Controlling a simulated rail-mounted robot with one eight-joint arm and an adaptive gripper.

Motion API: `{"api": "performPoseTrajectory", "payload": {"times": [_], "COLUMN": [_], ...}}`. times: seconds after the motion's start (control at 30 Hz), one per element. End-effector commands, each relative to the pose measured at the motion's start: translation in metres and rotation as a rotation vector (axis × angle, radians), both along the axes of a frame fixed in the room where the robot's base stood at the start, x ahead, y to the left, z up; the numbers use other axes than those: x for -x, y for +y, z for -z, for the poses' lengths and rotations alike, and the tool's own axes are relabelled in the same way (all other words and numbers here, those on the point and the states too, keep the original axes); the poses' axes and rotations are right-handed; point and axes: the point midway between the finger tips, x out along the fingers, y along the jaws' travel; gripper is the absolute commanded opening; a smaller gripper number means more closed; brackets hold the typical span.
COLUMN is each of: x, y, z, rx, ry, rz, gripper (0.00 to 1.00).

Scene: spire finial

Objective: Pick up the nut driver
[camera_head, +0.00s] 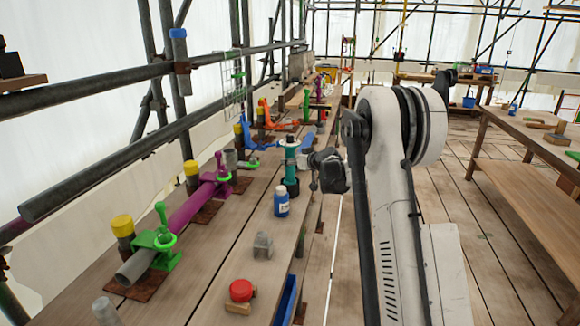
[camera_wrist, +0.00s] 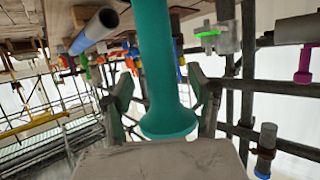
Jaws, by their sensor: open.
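A teal, upright, rod-like tool with a flared round end, which I take for the nut driver, stands on the plank bench in the head view (camera_head: 291,168). In the wrist view the teal tool (camera_wrist: 155,60) fills the middle and runs between the two fingers of my gripper (camera_wrist: 160,95). The fingers are open, one on each side, with a visible gap to the flared end. In the head view my gripper (camera_head: 314,168) is just right of the tool, partly hidden by my own arm.
A blue-and-white bottle (camera_head: 282,202), a grey block (camera_head: 263,245) and a red knob on wood (camera_head: 240,290) stand nearer on the bench. A purple pipe (camera_head: 190,208) with a green clamp (camera_head: 158,240) lies left. Scaffold poles (camera_head: 110,160) run along the left.

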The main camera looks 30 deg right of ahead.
Motion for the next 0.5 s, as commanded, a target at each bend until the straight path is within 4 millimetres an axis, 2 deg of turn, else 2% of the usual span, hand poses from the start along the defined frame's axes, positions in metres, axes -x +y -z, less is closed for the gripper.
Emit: {"api": "performPoseTrajectory", "payload": {"times": [0.1,0.2,0.43,0.5], "x": [-0.016,-0.024,-0.025,-0.025], "y": [0.003,0.004,0.004,0.004], "z": [0.007,0.01,0.01,0.01], "rx": [0.001,0.001,0.001,0.001], "ry": [0.0,0.0,0.0,0.0], "rz": [-0.001,-0.001,0.0,0.0], "gripper": [0.55,0.55,0.55,0.46]}}
